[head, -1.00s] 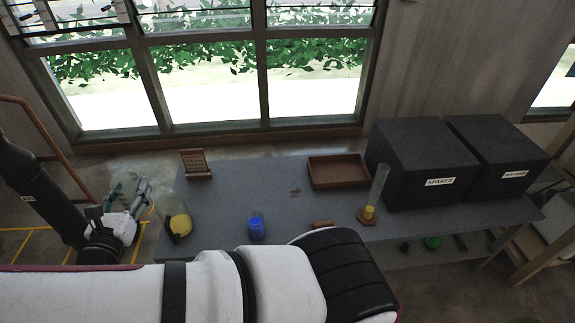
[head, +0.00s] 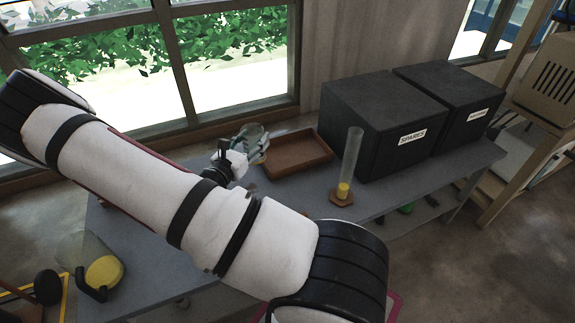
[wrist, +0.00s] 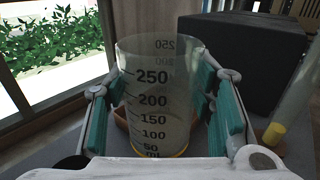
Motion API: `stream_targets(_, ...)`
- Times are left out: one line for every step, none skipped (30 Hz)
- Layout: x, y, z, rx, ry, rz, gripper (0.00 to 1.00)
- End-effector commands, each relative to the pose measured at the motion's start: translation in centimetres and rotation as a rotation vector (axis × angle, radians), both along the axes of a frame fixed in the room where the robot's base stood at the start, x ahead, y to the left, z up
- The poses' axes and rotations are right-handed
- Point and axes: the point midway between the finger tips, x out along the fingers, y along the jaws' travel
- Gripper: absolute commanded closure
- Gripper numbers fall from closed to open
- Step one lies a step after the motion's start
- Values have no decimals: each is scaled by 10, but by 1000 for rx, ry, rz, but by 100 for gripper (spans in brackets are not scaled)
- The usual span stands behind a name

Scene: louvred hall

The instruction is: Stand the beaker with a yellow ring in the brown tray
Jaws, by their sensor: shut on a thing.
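The clear beaker (wrist: 155,100) has dark volume marks and a yellow ring (wrist: 165,152) at its base. My gripper (wrist: 165,105) is shut on it, with teal finger pads on both sides, and it looks upright. In the head view, my gripper (head: 250,150) holds the beaker (head: 251,131) at the left side of the brown tray (head: 300,172). The tray is low, rectangular and looks empty where visible. In the wrist view its brown wall (wrist: 122,124) shows partly behind the beaker. I cannot tell the beaker's exact height above the table.
A tall clear cylinder (head: 352,160) with yellow at its foot stands right of the tray. Black boxes (head: 385,120) stand behind it, one marked SPARES. A clear vessel with yellow (head: 103,270) is at the table's left end. My arm hides the middle of the table (head: 215,285).

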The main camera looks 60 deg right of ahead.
Motion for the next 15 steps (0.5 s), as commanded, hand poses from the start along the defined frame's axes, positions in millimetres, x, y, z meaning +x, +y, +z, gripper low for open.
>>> stream_targets(-11, -19, -21, 0, 3, -43, 87)
stream_targets(-18, -27, -28, 1, 3, -64, 87)
stream_targets(-28, -39, -38, 2, 3, -91, 87)
stream_targets(-36, -47, -45, 2, 3, -111, 87)
stream_targets(-43, -55, -52, 3, 3, -131, 87)
stream_targets(-54, -64, -60, 4, 2, -156, 87)
stream_targets(-61, -71, -66, 5, 2, -174, 87)
stream_targets(-68, -77, -72, 6, 3, -190, 87)
stream_targets(-77, -84, -78, 7, 2, -210, 87)
stream_targets(-83, -88, -83, 8, 2, -225, 87)
stream_targets(-89, -92, -87, 8, 2, -237, 87)
stream_targets(-96, -97, -91, 9, 2, -253, 87)
stream_targets(-101, -100, -94, 10, 1, -262, 87)
stream_targets(-105, -102, -96, 10, 1, -270, 87)
stream_targets(-108, -105, -99, 11, 0, -278, 87)
